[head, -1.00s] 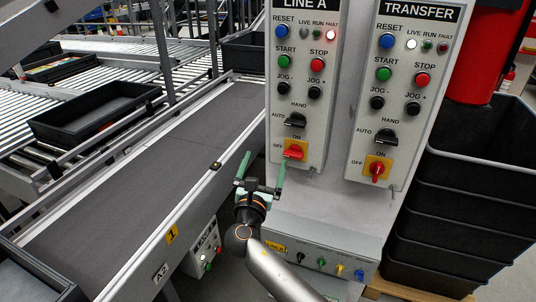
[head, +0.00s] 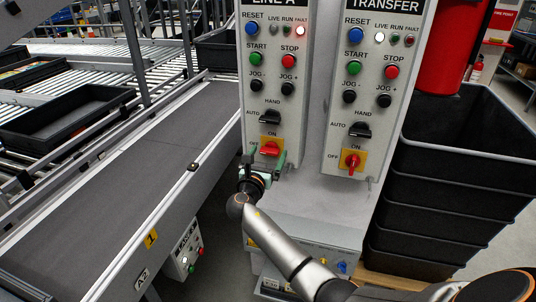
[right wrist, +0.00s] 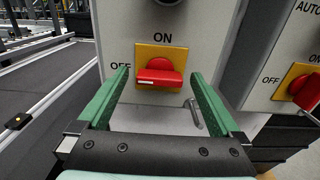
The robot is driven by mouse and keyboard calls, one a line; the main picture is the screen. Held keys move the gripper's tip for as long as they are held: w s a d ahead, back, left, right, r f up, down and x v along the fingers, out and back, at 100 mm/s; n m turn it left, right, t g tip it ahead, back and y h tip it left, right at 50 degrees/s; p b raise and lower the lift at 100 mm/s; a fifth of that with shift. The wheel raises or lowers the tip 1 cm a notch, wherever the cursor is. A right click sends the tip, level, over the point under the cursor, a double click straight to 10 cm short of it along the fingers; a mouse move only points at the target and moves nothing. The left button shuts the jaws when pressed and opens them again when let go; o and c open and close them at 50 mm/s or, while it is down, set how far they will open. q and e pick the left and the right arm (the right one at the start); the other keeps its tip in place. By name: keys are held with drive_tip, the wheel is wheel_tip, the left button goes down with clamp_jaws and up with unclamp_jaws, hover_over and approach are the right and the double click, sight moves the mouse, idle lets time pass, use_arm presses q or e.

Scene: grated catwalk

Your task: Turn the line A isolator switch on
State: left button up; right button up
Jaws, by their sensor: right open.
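The line A isolator switch (head: 269,148) is a red handle on a yellow plate, low on the LINE A panel (head: 276,105). In the right wrist view the handle (right wrist: 160,76) lies sideways, its white mark toward OFF at left; ON is above it. My right gripper (head: 262,161) is open and empty, just below and in front of the switch in the head view. In the right wrist view its green fingers (right wrist: 160,75) stand on either side of the handle, with visible gaps. My left gripper is not in view.
The TRANSFER panel's isolator (head: 352,161) stands close at the right, its red handle upright. A rotary HAND/AUTO switch (head: 271,116) sits above the line A isolator. A grey hook (right wrist: 194,113) projects below it. A conveyor (head: 130,165) is left; stacked black bins (head: 430,200) are right.

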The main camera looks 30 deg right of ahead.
drive_tip(key=shift+w+d, duration=0.25)
drive_tip(key=shift+d, duration=0.05)
drive_tip(key=shift+c, duration=0.2)
drive_tip(key=c, duration=1.3)
